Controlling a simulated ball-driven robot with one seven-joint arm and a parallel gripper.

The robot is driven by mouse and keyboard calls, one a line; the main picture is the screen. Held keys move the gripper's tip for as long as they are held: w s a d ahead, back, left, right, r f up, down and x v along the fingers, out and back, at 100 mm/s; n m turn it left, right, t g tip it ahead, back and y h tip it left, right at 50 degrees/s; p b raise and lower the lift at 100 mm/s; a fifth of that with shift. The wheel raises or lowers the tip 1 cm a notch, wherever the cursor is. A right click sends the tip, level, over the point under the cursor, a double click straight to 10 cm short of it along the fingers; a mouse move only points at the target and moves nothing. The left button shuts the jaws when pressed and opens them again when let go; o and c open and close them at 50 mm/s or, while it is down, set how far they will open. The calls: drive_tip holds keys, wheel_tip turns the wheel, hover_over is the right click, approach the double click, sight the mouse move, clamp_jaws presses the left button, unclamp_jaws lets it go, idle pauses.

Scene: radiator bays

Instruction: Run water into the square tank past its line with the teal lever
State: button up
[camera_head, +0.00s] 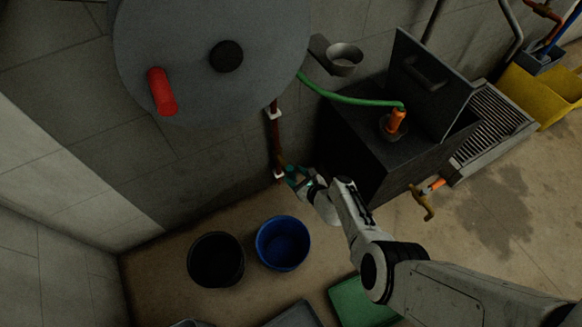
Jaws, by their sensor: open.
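A small teal part, seemingly the teal lever (290,171), shows low on a thin red-brown pipe (276,135) by the wall. My gripper (298,179) is right at it, open; the jaws are small and dark here, and I cannot tell whether they touch the lever. A dark square tank (365,140) stands to the right of the pipe, with a raised lid (428,82). A green hose (350,99) runs to an orange fitting (394,121) on its top. The water level and the line cannot be seen.
A big grey round vessel (205,30) with a red handle (162,92) hangs upper left. A blue bucket (283,243) and black bucket (216,260) stand below the pipe. A brass tap (422,203) juts from the tank's front. Floor at right is open, with a dark stain.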

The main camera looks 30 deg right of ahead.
drive_tip(key=shift+p+v, duration=1.5)
drive_tip(key=shift+v, duration=1.3)
drive_tip(key=s+a+r+n+g+y, duration=0.1)
drive_tip(key=s+r+n+g, duration=0.5)
drive_tip(key=s+n, duration=0.65)
drive_tip(key=s+r+n+g+y, duration=0.1)
drive_tip(key=s+r+n+g, duration=0.5)
drive_tip(key=s+n, duration=0.7)
drive_tip(key=s+d+r+n+h+p, duration=0.1)
drive_tip(key=s+r+n+h, duration=0.15)
drive_tip(key=r, duration=0.35)
drive_tip(key=s+d+r+n+h, duration=0.1)
drive_tip(key=s+r+n, duration=0.1)
drive_tip(key=r+n, duration=0.25)
wheel_tip(320, 180, up, 12)
drive_tip(key=p, duration=1.2)
